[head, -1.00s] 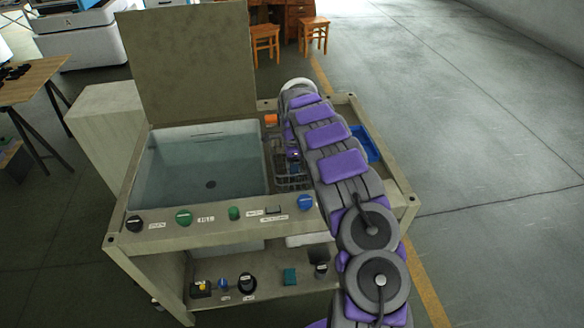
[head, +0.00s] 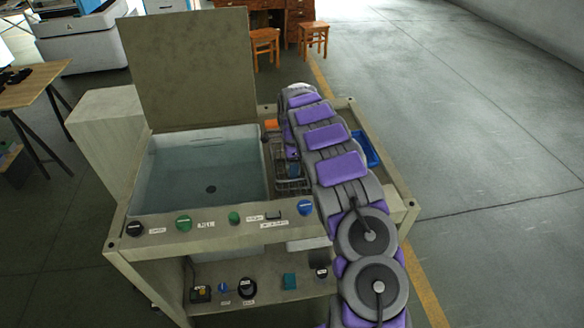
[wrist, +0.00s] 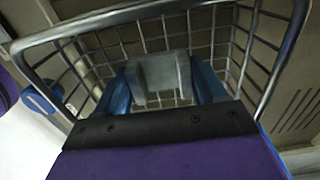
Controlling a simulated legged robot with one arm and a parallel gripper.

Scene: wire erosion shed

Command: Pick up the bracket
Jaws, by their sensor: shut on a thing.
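The grey bracket (wrist: 160,76) shows in the wrist view inside a wire basket (wrist: 115,18). My gripper (wrist: 162,84) has blue fingers on the left and right sides of the bracket and is shut on it. The bracket's lower part is hidden behind the dark edge of my gripper. In the head view the wire basket (head: 292,186) stands just right of the water tank, and my arm covers its right part. The bracket cannot be made out there.
The water-filled tank (head: 207,185) with a raised lid (head: 190,70) is left of the basket. A blue tray (head: 366,150) lies right of my arm. Knobs such as the blue one (head: 305,208) line the front edge. An orange object (head: 271,124) sits behind the basket.

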